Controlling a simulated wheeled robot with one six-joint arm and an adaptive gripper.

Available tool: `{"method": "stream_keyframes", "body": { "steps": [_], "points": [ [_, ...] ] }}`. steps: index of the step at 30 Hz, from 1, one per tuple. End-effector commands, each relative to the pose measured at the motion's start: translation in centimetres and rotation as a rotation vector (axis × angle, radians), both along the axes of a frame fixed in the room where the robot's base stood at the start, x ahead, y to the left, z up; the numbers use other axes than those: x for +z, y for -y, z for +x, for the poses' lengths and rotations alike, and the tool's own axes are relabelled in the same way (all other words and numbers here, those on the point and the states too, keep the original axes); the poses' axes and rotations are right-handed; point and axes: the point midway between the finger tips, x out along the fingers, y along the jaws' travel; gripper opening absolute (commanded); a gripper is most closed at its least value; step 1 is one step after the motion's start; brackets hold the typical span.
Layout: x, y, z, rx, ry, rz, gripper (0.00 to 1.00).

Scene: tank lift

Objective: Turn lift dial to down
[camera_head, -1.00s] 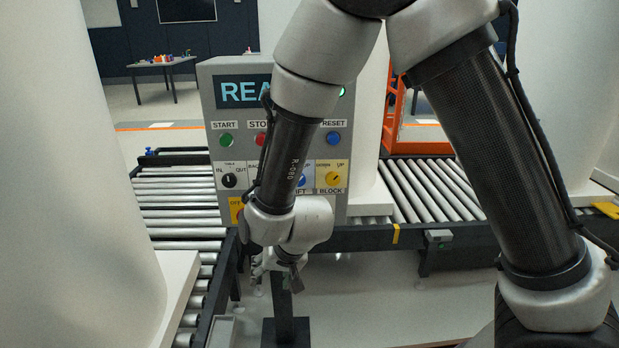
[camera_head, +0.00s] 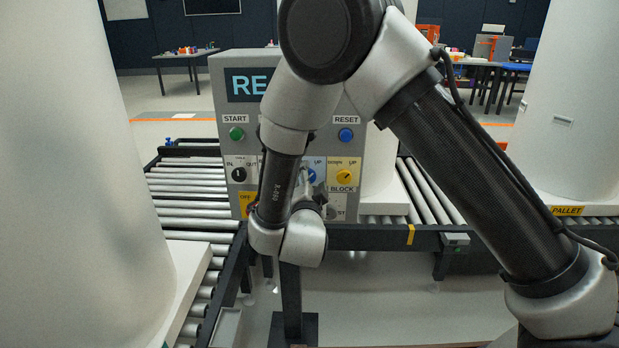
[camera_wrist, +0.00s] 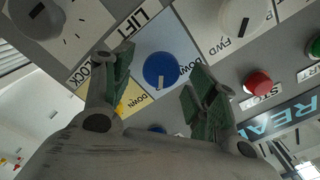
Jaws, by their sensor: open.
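The blue lift dial (camera_wrist: 158,70) is on a light blue field of the control panel, beside a "DOWN" label and near the "LIFT" label (camera_wrist: 130,25). A short white mark on it points toward the bottom of the wrist view. My gripper (camera_wrist: 158,62) is open, one green-padded finger on each side of the dial; I cannot tell whether they touch it. In the head view the dial (camera_head: 311,176) shows beside my gripper (camera_head: 312,192), and my arm hides part of the panel (camera_head: 219,100).
A yellow dial field (camera_head: 343,173) labelled "BLOCK" lies right of the lift dial. Green start (camera_head: 236,133), blue reset (camera_head: 345,135) and red stop (camera_wrist: 257,83) buttons are close by. Roller conveyors (camera_head: 185,190) run beside the panel. Large white columns stand on both sides.

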Motion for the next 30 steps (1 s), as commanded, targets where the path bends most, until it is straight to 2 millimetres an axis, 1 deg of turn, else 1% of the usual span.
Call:
{"method": "stream_keyframes", "body": {
  "steps": [1, 3, 6, 14, 15, 20, 21, 22, 30],
  "points": [
    [0.0, 0.1, 0.7, -0.001, 0.001, 0.000, 0.58],
    [0.0, 0.1, 1.4, -0.001, 0.001, -0.001, 0.58],
    [0.0, 0.1, 1.9, 0.000, -0.001, -0.001, 0.58],
    [0.0, 0.0, 2.1, 0.002, -0.001, -0.002, 0.58],
    [0.0, 0.0, 2.1, 0.002, -0.001, -0.002, 0.51],
    [0.0, 0.0, 2.1, 0.002, -0.001, -0.002, 0.22],
    [0.0, 0.0, 2.1, 0.002, -0.001, -0.002, 0.14],
    [0.0, 0.0, 2.1, 0.002, -0.001, -0.002, 0.12],
    [0.0, 0.1, 2.1, 0.002, -0.002, -0.021, 0.12]
  ]
}}
